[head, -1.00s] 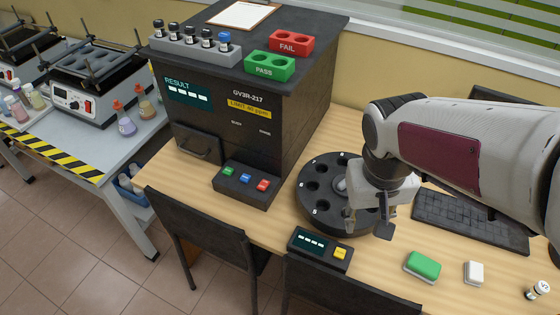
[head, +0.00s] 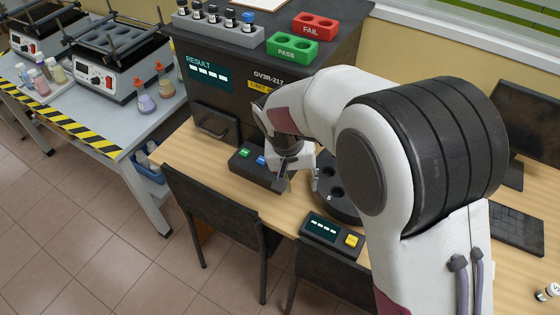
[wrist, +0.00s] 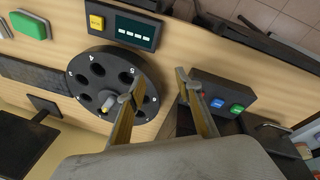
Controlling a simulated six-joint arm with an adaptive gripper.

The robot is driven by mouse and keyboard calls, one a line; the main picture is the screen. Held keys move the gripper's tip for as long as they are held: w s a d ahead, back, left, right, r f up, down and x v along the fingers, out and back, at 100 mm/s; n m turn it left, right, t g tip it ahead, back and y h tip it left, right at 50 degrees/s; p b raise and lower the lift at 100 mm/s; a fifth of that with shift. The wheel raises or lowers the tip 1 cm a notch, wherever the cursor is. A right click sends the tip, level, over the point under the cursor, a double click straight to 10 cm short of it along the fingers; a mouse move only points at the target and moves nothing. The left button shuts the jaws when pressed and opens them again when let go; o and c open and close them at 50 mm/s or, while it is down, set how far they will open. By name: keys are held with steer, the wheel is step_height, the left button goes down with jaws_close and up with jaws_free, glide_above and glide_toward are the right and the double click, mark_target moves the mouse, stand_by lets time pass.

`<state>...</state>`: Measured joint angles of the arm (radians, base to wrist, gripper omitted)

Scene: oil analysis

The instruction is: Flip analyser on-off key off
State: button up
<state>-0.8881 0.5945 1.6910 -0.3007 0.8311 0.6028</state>
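The analyser (head: 225,100) is a large black cabinet with a lit RESULT screen and the label GV3R-217. Its low black key block (head: 250,178) stands on the desk in front, with a green key (head: 244,153) and a blue key (head: 262,160). The wrist view also shows the blue key (wrist: 218,103) and green key (wrist: 237,108). The red key (wrist: 202,95) shows only as a sliver beside a finger there; my gripper hides it in the head view. My gripper (wrist: 155,84) is open and empty, near the red-key end of the block. Key lettering is unreadable.
A round black carousel (wrist: 88,62) stands just beside my gripper, with one yellowish item in a hole. A small display unit with a yellow key (head: 352,240) is at the desk's front edge. Red FAIL (head: 316,27) and green PASS (head: 292,49) holders sit atop the analyser.

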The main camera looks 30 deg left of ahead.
steer(key=w+a+m+t, duration=0.1)
steer(key=w+a+m, duration=0.1)
steer(key=a, duration=0.3)
steer(key=w+a+f+m+t+y, duration=0.1)
steer(key=w+a+m, duration=0.2)
steer(key=w+a, duration=0.1)
steer(key=shift+a+m, duration=0.3)
steer(key=shift+a, duration=0.6)
steer(key=shift+w+f, duration=0.1)
steer(key=shift+f, duration=0.1)
steer(key=shift+x, duration=3.8)
jaws_close()
